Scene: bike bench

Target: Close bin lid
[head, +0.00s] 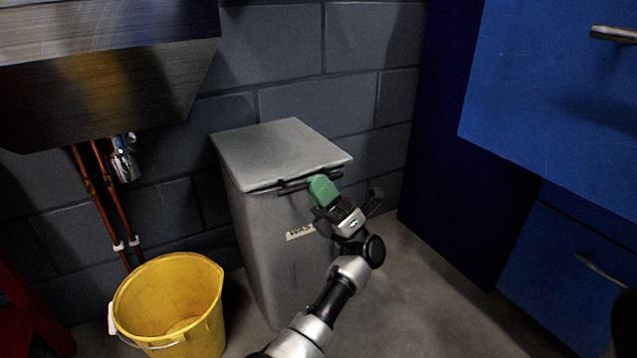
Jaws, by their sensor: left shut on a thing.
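The grey bin (285,255) stands against the block wall with a partly covered white label on its front. Its flat grey lid (275,150) lies down over the top, close to the rim. A dark line runs under the lid's front edge, and I cannot tell if a small gap is left there. A thin dark handle bar (292,184) runs along that front edge. My left gripper (323,187), with a green fingertip, is at the right part of the bar and shut on it. The fingers hide part of the bar. My right gripper is not in view.
A yellow bucket (170,305) stands on the floor left of the bin. Copper pipes (103,200) run down the wall behind it, under a metal basin (110,80). Blue cabinets (560,100) stand at the right. Some floor is clear between bin and cabinets.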

